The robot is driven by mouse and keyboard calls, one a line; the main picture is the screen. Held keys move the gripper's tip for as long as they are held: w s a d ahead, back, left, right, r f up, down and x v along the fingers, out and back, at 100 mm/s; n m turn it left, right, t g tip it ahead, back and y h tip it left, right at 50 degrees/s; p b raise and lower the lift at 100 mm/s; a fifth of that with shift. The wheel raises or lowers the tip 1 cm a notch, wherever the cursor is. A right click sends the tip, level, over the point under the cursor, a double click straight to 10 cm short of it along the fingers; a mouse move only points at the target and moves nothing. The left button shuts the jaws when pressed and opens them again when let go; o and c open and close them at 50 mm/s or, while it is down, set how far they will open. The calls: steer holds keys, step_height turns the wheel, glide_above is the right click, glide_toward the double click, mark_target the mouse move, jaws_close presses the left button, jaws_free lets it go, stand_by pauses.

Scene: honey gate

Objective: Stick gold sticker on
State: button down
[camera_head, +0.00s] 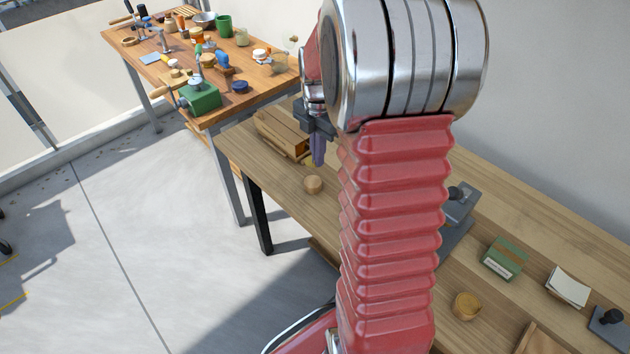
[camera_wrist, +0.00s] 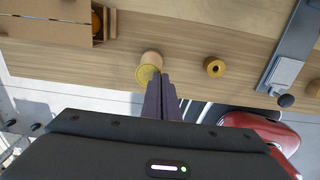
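My gripper (camera_head: 317,160) hangs over the near bench, with its dark fingers close together. In the wrist view the fingertips (camera_wrist: 160,80) appear shut on a round gold sticker (camera_wrist: 147,73). A bit of gold also shows beside the fingertips in the head view (camera_head: 309,163). The sticker overlaps a round wooden piece (camera_wrist: 152,58) in the wrist view; in the head view that piece (camera_head: 313,184) stands on the bench below the gripper. I cannot tell if they touch.
A small ring-shaped roll (camera_wrist: 215,67) and a grey lever tool (camera_wrist: 285,70) stand to the right. Farther along the bench (camera_head: 500,210) are a gold-topped round piece (camera_head: 466,305), a green box (camera_head: 505,258) and white papers (camera_head: 568,287). A cluttered second table (camera_head: 215,115) stands behind.

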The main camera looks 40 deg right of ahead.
steer(key=w+a+f+m, duration=0.1)
steer(key=w+a+m, duration=0.4)
steer(key=a+m, duration=0.4)
steer(key=w+a+f+m, duration=0.2)
steer(key=w+a+m, duration=0.3)
steer(key=a+m, duration=0.5)
steer(key=a, duration=0.4)
steer(key=shift+f+m, duration=0.2)
steer(key=shift+m, duration=0.1)
steer(key=shift+s, duration=0.1)
